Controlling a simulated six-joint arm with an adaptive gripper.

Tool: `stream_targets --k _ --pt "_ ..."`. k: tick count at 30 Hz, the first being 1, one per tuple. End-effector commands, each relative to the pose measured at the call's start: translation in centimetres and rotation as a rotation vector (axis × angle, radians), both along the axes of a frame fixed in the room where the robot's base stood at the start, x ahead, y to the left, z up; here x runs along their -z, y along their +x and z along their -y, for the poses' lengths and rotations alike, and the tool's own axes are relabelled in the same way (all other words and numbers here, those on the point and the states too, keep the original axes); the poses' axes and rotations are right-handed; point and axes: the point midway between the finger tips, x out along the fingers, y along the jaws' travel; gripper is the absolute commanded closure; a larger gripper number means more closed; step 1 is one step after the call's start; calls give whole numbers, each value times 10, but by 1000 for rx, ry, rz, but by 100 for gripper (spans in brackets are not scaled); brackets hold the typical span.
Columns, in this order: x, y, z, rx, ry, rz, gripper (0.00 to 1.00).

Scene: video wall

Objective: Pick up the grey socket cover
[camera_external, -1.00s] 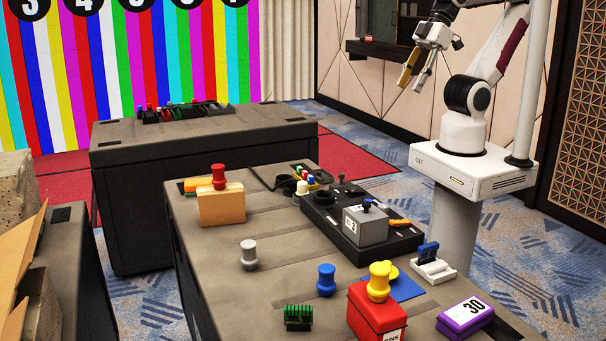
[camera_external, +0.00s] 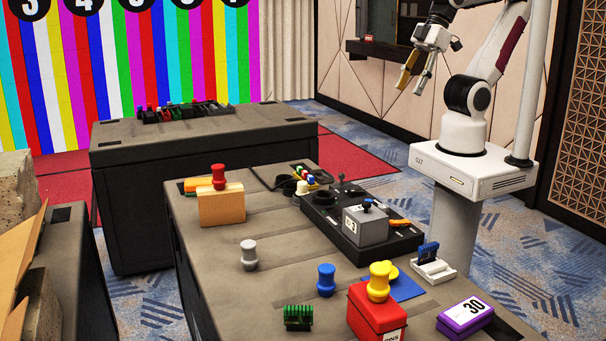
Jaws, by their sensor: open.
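A grey box-shaped cover (camera_external: 364,229) with a dark blue knob on top and a white numbered label on its front sits on the black console (camera_external: 318,215); it looks like the socket cover. What lies under it is hidden. My gripper (camera_external: 411,87) is open and empty, high above the floor behind the table and well away from the cover. Its fingers point down, one yellowish and one grey.
On the table (camera_external: 215,290) stand a grey pin (camera_external: 249,255), a blue pin (camera_external: 326,281), a red box (camera_external: 376,315) with a yellow pin, a purple box (camera_external: 465,317) and a wooden block (camera_external: 221,206). Bare tabletop lies left of the console.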

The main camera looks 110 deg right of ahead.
Motion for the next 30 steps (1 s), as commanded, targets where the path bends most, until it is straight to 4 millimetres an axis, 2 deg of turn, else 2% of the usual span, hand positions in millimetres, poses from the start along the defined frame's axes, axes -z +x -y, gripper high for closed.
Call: stream_targets --k 14,22,30 --pt "44 17 0 -9 -8 -211 55" --pt "67 42 2 -19 -23 -281 55" --pt "92 76 4 -31 -40 -308 55"
